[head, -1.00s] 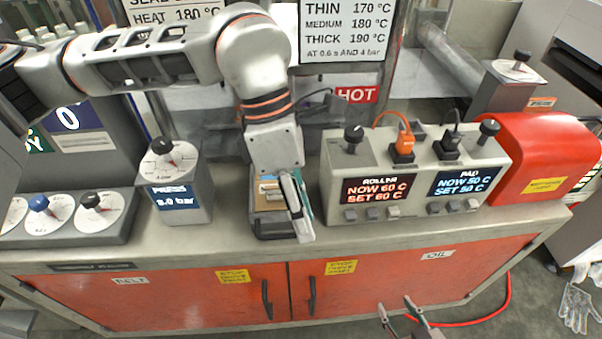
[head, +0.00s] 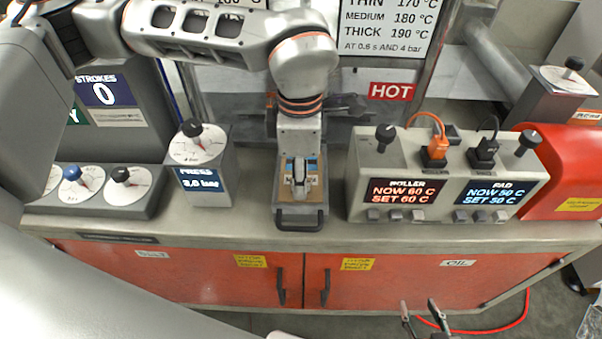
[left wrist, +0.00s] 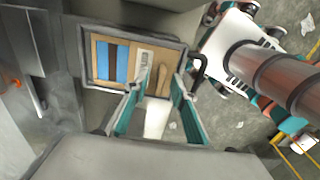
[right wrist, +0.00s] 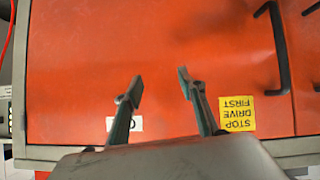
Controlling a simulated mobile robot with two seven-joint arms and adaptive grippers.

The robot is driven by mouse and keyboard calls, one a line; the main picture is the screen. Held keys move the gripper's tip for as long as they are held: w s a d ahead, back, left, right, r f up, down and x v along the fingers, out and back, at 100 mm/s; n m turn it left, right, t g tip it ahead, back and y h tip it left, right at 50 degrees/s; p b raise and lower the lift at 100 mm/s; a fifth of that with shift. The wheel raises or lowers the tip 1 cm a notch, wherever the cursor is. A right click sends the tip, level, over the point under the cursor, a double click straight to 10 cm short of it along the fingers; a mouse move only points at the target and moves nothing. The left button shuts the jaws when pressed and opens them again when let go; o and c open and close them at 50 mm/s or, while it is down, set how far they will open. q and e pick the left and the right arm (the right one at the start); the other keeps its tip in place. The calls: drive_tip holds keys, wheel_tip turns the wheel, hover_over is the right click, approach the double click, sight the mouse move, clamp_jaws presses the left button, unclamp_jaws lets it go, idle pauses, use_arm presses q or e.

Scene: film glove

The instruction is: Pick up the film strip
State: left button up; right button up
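A shallow tray (head: 314,211) with a dark front handle stands on the counter below my left arm. In the left wrist view the tray (left wrist: 88,86) holds a flat blue piece with a dark band (left wrist: 107,62), a narrow whitish piece (left wrist: 144,62) and a brown wooden piece (left wrist: 164,77). I cannot tell for certain which is the film strip. My left gripper (head: 300,184) points down over the tray; in the left wrist view its fingers (left wrist: 159,88) are apart with nothing clearly held. My right gripper (right wrist: 160,80) is open and empty before the red cabinet doors.
A heater box (head: 447,182) with ROLLER and PAD displays stands close right of the tray. A press gauge box (head: 201,180) stands to the left. A HOT sign (head: 390,91) hangs behind. Bare counter (head: 245,215) lies between the gauge box and the tray.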

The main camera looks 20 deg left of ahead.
use_arm(q)
drive_tip(key=shift+f, duration=0.4)
drive_tip(key=shift+c, duration=0.4)
clamp_jaws()
